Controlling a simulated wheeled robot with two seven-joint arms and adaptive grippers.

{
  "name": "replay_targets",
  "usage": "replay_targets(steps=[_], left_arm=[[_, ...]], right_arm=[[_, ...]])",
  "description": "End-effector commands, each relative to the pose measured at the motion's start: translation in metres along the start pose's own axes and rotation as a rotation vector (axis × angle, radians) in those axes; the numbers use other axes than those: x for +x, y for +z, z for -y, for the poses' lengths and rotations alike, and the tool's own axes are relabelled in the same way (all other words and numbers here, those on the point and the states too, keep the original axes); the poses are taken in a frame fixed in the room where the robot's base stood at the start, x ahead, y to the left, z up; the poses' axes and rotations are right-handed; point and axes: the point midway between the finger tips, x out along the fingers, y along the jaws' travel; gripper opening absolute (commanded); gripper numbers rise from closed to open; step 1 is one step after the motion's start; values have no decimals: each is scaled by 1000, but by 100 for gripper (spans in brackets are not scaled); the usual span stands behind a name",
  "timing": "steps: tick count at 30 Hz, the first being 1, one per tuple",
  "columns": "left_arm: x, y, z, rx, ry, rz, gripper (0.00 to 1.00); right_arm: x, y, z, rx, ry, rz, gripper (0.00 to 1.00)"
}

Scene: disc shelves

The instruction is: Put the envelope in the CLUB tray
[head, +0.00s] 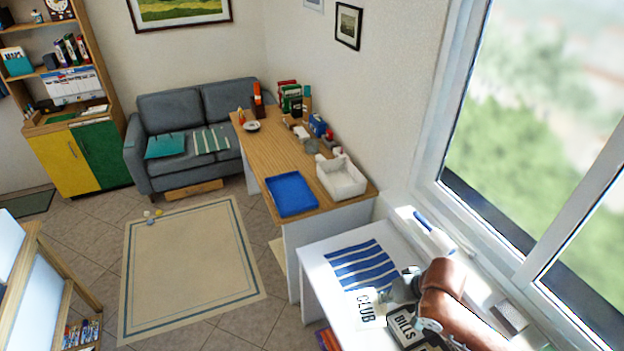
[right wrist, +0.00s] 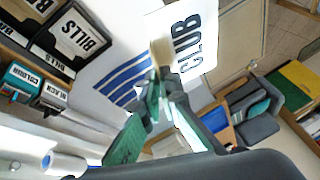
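A white envelope (head: 366,309) marked CLUB shows over the white desk, beside the striped patch. It also shows large in the right wrist view (right wrist: 200,55), with a beige strip at my fingertips. My right gripper (head: 392,292) is at its edge; in the right wrist view its green fingers (right wrist: 163,78) are closed together on that strip. I cannot make out a separate tray labelled CLUB. A dark tray labelled BILLS (head: 405,326) stands near my right gripper, and it also shows in the right wrist view (right wrist: 75,38). My left gripper is not in view.
The blue-striped patch (head: 360,265) lies flat on the white desk (head: 312,258). Boxes marked COLOUR (right wrist: 22,78) and BLACK (right wrist: 52,95) stand near the trays. A wooden table behind holds a blue tray (head: 291,193) and a white basket (head: 341,177). The window borders the right.

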Motion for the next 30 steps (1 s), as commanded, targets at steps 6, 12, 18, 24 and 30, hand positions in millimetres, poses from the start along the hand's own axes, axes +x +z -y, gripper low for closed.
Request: replay_targets(steps=[6,12,18,24,30], left_arm=[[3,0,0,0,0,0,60],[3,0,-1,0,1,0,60],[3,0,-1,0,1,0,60],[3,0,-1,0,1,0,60],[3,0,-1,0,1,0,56]], right_arm=[[-21,-24,5,43,4,-13,0],[-22,-26,6,46,2,-13,0],[-23,-25,3,45,9,-13,0],[-23,-25,2,43,12,-13,0],[-23,-25,2,44,12,-12,0]])
